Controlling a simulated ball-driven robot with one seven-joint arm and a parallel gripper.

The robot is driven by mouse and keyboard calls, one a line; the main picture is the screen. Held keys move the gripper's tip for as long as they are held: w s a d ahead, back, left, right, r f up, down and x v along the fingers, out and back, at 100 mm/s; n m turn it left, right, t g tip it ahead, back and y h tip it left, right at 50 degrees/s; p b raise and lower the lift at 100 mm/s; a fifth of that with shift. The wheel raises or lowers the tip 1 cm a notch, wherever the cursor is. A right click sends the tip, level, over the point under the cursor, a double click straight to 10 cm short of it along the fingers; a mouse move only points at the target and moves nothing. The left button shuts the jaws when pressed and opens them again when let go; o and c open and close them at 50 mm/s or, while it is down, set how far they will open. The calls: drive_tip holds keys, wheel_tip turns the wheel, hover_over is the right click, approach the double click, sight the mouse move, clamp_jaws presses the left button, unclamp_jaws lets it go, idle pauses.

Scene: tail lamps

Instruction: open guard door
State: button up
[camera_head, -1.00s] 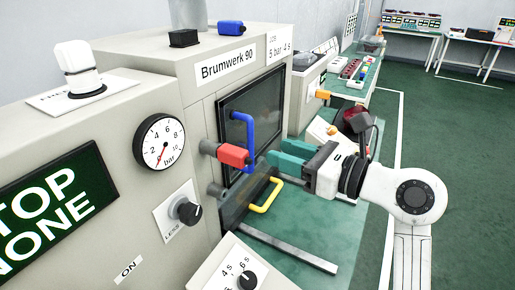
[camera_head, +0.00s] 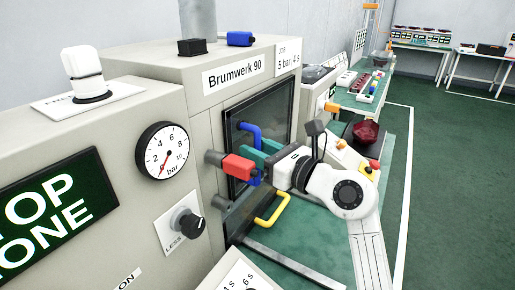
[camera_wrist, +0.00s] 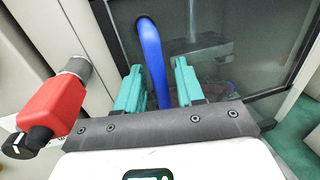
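The guard door (camera_head: 276,108) is a dark, see-through panel in the front of the grey Brumwerk 90 machine; it looks shut. Its blue bar handle (camera_head: 249,129) stands out from the panel, and it also shows in the wrist view (camera_wrist: 152,50). My gripper (camera_head: 263,152) has teal fingers and is at the handle. In the wrist view my gripper (camera_wrist: 157,80) is open, with the blue handle running between its two fingers and a gap visible on both sides. The lower part of the handle is hidden behind the gripper body.
A yellow handle (camera_head: 271,210) is below my gripper. A dial knob (camera_head: 188,223) and a gauge (camera_head: 163,151) are further left. Green floor is free at right.

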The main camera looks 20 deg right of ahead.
drive_tip(key=shift+w+a, duration=0.1)
drive_tip(key=shift+w, duration=0.1)
clamp_jaws()
idle(0.3)
